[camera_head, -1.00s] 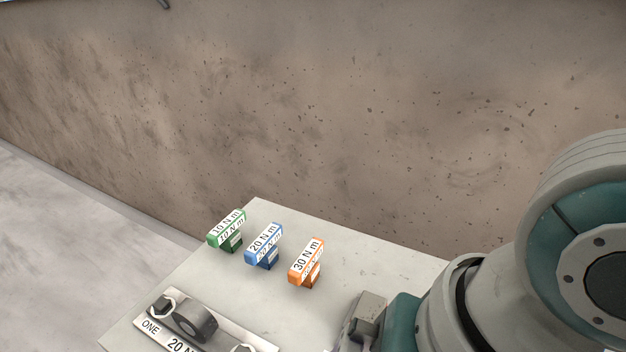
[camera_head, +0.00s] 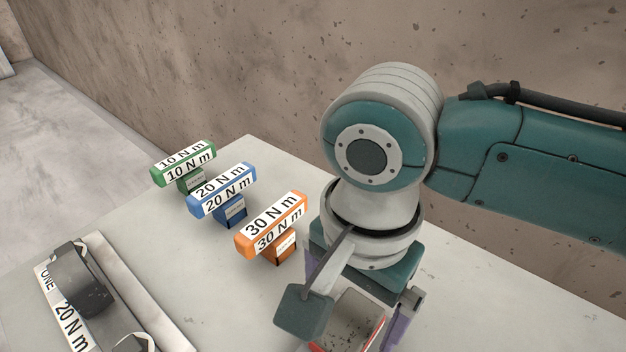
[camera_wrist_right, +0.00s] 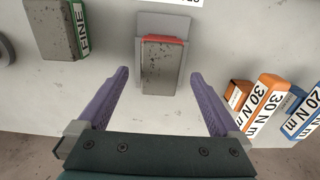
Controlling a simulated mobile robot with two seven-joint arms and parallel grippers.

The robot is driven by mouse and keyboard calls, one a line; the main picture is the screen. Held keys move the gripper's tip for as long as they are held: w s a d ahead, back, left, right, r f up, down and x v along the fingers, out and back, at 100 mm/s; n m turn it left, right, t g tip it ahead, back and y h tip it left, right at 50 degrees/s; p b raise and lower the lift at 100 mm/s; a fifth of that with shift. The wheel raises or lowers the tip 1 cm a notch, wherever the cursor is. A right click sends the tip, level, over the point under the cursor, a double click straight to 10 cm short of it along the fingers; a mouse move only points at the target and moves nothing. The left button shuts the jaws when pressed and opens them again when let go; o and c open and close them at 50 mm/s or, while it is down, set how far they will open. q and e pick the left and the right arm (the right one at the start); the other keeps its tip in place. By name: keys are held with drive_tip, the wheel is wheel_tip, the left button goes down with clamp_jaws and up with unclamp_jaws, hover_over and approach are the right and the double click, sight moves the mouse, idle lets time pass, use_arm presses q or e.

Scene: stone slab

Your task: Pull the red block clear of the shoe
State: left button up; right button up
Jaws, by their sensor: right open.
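The red block (camera_wrist_right: 163,68) has a speckled grey face and a red edge along its far end in the right wrist view. It sits in the shoe (camera_wrist_right: 176,22), a light grey plate that shows behind and beside it. In the head view the block (camera_head: 350,318) is at the bottom edge, partly hidden by my gripper and cut off. My right gripper (camera_wrist_right: 158,76) is open, its purple fingers to either side of the block's near end, apart from it. In the head view the gripper (camera_head: 352,298) hangs over the slab. My left gripper is not in view.
Green (camera_head: 184,163), blue (camera_head: 222,192) and orange (camera_head: 271,225) torque-labelled pieces stand left of my right arm. A block marked FINE (camera_wrist_right: 52,30) lies left in the wrist view. A labelled metal fixture (camera_head: 100,300) is at lower left. The slab's right (camera_head: 500,310) is clear.

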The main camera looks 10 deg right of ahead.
sight(349, 322)
drive_tip(key=shift+f+b, duration=0.35)
drive_tip(key=shift+f, duration=1.55)
clamp_jaws()
